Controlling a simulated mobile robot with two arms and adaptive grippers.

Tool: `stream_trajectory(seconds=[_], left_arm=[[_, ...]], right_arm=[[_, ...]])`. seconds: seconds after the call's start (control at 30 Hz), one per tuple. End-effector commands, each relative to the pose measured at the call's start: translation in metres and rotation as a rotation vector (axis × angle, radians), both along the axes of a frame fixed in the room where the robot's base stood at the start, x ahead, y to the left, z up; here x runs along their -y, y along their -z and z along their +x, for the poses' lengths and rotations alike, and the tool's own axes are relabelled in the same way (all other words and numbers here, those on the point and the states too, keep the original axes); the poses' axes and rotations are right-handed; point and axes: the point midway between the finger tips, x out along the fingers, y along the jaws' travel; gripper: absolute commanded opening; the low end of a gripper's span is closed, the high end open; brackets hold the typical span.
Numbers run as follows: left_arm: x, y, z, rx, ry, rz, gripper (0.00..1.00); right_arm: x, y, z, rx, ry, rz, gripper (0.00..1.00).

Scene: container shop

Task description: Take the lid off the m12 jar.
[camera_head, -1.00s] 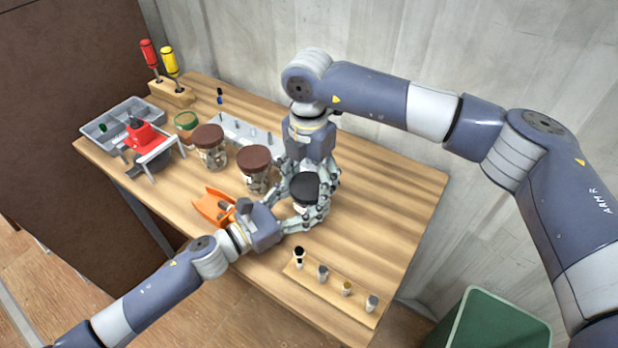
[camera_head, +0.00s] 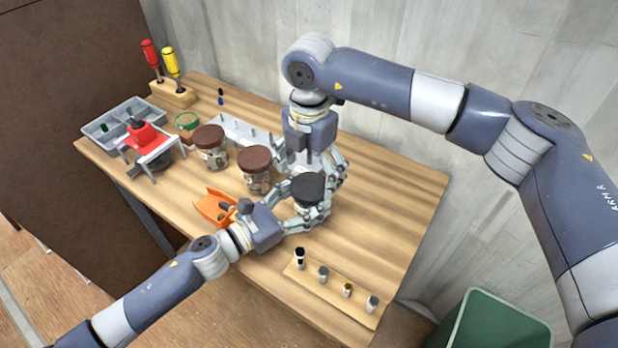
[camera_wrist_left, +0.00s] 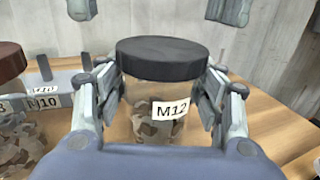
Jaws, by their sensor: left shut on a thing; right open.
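The M12 jar (camera_wrist_left: 158,125) stands upright in the left wrist view, a clear jar with camouflage-patterned contents and an "M12" label (camera_wrist_left: 170,109). Its black lid (camera_wrist_left: 163,58) sits on top; the lid also shows in the head view (camera_head: 308,188). My left gripper (camera_head: 312,210) is shut around the jar body below the lid, one finger on each side. My right gripper (camera_head: 317,170) is open over the lid; its fingertips show apart at the top of the left wrist view (camera_wrist_left: 155,10), above the lid and not touching it there.
Two brown-lidded jars (camera_head: 254,159) (camera_head: 209,137) stand to the left. A wooden strip with several small pieces (camera_head: 333,289) is at the front. The table's right side is clear.

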Motion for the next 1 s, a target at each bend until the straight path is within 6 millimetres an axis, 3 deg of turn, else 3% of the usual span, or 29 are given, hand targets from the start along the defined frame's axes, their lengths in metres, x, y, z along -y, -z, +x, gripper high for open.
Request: stream_trajectory(seconds=[0.13,0.37,0.4,0.5,1.0], left_arm=[[0.000,0.000,0.000,0.001,-0.001,0.001,0.00],[0.000,0.000,0.000,0.001,-0.001,0.001,0.00],[0.000,0.000,0.000,0.001,-0.001,0.001,0.70],[0.000,0.000,0.000,0.001,-0.001,0.001,0.87],[-0.008,0.001,-0.006,-0.002,-0.001,0.001,0.87]], right_arm=[[0.000,-0.019,0.000,0.001,-0.001,-0.001,0.86],[0.000,-0.022,0.000,-0.001,-0.001,-0.001,0.86],[0.000,-0.022,0.000,-0.001,-0.001,-0.001,0.86],[0.000,-0.021,0.000,-0.001,-0.001,-0.001,0.86],[0.000,-0.021,0.000,-0.001,-0.001,-0.001,0.86]])
